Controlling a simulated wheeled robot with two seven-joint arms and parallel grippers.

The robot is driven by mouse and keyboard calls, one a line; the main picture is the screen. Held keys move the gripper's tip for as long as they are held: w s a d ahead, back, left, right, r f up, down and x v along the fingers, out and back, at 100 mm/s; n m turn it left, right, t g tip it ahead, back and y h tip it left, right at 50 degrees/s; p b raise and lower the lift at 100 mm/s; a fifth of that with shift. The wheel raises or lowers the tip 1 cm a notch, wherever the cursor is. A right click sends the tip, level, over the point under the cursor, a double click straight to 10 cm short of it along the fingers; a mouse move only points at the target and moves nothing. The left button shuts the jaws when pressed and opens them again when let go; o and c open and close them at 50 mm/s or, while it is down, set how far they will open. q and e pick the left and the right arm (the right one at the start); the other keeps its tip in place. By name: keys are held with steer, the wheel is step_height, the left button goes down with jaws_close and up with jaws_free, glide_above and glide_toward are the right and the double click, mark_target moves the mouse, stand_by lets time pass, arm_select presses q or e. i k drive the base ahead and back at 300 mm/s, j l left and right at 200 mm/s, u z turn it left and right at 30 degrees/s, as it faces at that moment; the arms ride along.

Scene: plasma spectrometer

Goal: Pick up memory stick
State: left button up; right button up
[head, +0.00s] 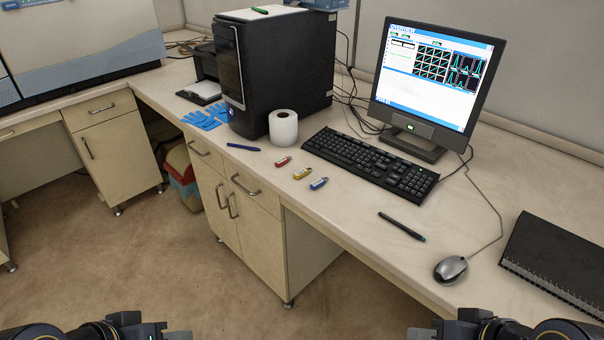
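Three small memory sticks lie in a row on the bench, in front of the keyboard: a red one (283,161), a yellow one (302,173) and a blue one (319,183). Each has a pale metal-looking end. My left gripper (180,334) is at the bottom left edge of the head view, and my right gripper (420,333) is at the bottom right edge. Both are low in front of the bench, well apart from the sticks. Only their tips show, so I cannot see whether they are open or shut.
On the bench (365,225) stand a black computer tower (285,70), a paper roll (283,128), a keyboard (370,163), a monitor (436,75), a mouse (450,269) and a black notebook (560,262). Pens (243,147) and blue gloves (205,117) lie about. The bench's front edge is close to the sticks.

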mark_target(299, 174)
steer(key=z, duration=0.6)
steer(key=i+j+z, duration=0.1)
steer(key=j+z, duration=1.05)
steer(key=j, duration=0.45)
steer(key=j+z, duration=0.1)
steer(key=j, duration=0.45)
steer(key=k+j+z, duration=0.1)
steer(key=j, duration=0.4)
steer(key=k+j+z, duration=0.1)
steer(key=j, duration=0.45)
steer(key=k+j+z, duration=0.1)
steer(key=j, duration=0.45)
steer(key=k+j, duration=0.1)
steer(key=j, duration=0.65)
steer(key=k, duration=0.05)
